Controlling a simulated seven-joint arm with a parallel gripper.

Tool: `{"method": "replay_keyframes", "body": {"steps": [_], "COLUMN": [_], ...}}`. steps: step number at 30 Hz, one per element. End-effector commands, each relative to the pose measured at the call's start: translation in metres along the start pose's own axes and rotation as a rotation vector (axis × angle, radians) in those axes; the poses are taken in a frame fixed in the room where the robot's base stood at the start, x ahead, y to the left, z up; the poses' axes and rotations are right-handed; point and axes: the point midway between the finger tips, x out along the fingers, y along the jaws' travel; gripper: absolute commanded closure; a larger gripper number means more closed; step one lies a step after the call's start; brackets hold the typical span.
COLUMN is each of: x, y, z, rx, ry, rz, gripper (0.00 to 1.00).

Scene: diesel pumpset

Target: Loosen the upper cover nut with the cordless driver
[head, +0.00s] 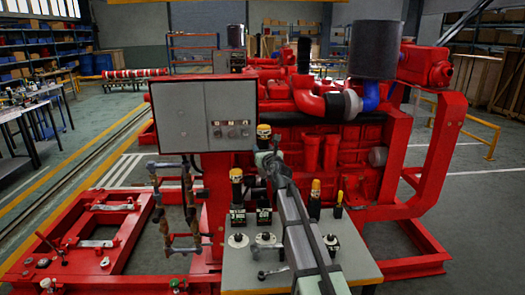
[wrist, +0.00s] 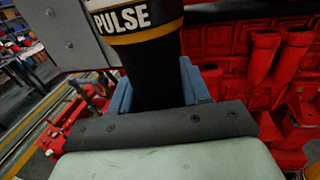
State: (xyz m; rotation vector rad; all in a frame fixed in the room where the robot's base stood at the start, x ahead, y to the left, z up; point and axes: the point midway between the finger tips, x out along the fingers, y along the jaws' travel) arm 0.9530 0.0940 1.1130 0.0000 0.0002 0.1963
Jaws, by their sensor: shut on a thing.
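A black cylindrical tool with a yellow band and the white word PULSE (wrist: 135,18) fills the top of the wrist view. I take it for the cordless driver, but its lower end is hidden there. My gripper (wrist: 157,88) is shut on it, with one blue finger on each side of the black body. In the head view my gripper (head: 264,157) is above the grey tool table, and the yellow-and-black top of the held driver (head: 264,132) shows just above it. I cannot make out the upper cover nut in either view.
The grey table (head: 235,265) bears several other black tools with yellow tops, such as one at the left (head: 236,176), and round fittings. Behind it stand a grey control box (head: 190,115) and the red engine (head: 340,155). A red frame (head: 70,240) lies to the left.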

Motion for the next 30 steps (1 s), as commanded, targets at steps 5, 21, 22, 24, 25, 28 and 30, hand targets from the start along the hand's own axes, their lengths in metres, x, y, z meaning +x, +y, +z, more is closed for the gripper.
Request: {"method": "replay_keyframes", "body": {"steps": [5,21,22,24,25,28,30], "x": [-0.004,-0.138,-0.143,-0.153,-0.154,-0.159,-0.162], "y": [0.000,-0.064,-0.072,-0.088,-0.095,-0.113,-0.122], "z": [0.002,-0.031,-0.033,-0.036,-0.037,-0.039,-0.040], "rx": [0.001,0.001,0.001,0.000,0.000,0.000,0.000], "ry": [-0.002,-0.001,-0.001,-0.002,-0.002,-0.002,-0.002], "rz": [-0.002,-0.102,-0.112,-0.135,-0.145,-0.168,-0.181], "gripper": [1.00,1.00,1.00,1.00,1.00,1.00,1.00]}}
